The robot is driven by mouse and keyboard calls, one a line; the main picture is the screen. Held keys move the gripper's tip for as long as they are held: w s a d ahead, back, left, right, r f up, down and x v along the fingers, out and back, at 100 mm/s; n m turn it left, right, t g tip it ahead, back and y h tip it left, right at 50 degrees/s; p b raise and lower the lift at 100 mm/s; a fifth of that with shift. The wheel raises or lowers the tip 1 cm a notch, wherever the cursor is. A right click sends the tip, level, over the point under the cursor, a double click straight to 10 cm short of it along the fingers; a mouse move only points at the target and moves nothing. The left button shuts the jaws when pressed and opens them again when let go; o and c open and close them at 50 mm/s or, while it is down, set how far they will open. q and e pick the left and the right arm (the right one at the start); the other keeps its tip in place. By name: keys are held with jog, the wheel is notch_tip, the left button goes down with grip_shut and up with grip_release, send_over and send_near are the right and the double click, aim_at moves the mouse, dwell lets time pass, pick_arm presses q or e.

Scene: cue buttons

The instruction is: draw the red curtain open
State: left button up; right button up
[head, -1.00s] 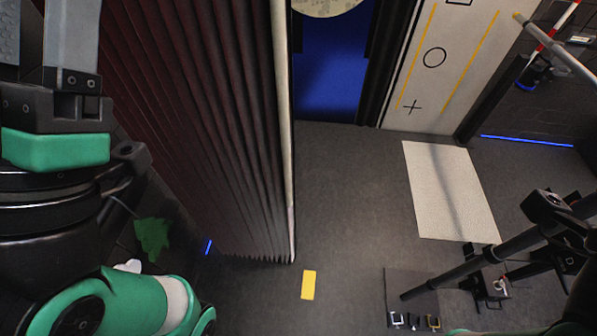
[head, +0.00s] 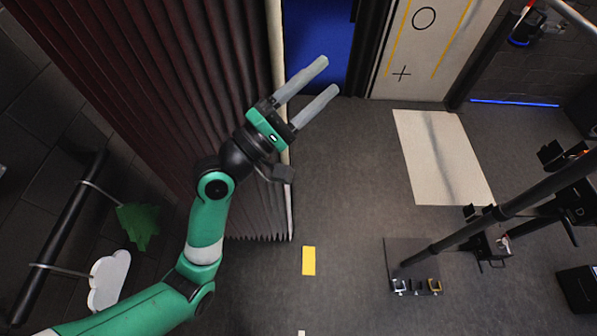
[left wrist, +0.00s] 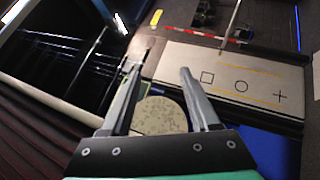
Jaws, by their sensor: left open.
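The dark red pleated curtain (head: 165,70) hangs at the upper left of the head view, with a pale strip (head: 276,60) along its right edge. It also shows at the left edge of the left wrist view (left wrist: 35,125). My left gripper (head: 321,78) is open and empty, in front of the curtain's right edge in the head view, its fingers reaching past the pale strip. I cannot tell whether it touches the curtain. In the left wrist view, the two fingers (left wrist: 160,70) are spread with nothing between them. My right gripper is not identifiable in view.
Right of the curtain are a blue panel (head: 312,40) and a pale board with printed shapes (head: 415,50). A yellow marker (head: 308,261) and a white mat (head: 440,155) lie on the floor. Black stand parts (head: 510,210) occupy the right. A green tree cutout (head: 138,225) and white cloud (head: 108,280) are at lower left.

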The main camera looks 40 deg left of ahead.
pick_arm(q)
jog(key=s+a+f+n+g+y+b, duration=0.1)
jog(key=s+a+f+n+y+b, duration=0.2)
jog(key=f+n, duration=0.7)
jog(key=s+a+f+n+g+y+b, duration=0.1)
jog(key=s+a+f+n+g+b, duration=0.3)
jog(key=f, duration=1.3)
jog(key=s+a+f+n+t+y+b, duration=0.1)
jog(key=a+f+n+y+b, duration=0.3)
jog(key=f, duration=0.9)
jog(key=shift+n+h, duration=0.7)
jog(key=shift+h, duration=0.1)
jog(key=w, duration=0.4)
jog(key=w+a, duration=0.1)
jog(key=w, duration=0.3)
jog(key=w+a, duration=0.1)
jog(key=w, duration=0.3)
jog(key=shift+w, duration=0.1)
pick_arm(e)
notch_tip(320, 180, down, 13)
jog(key=shift+s+h, duration=0.15)
jog(key=shift+h, duration=0.15)
jog(key=shift+d, duration=0.1)
pick_arm(q)
grip_shut()
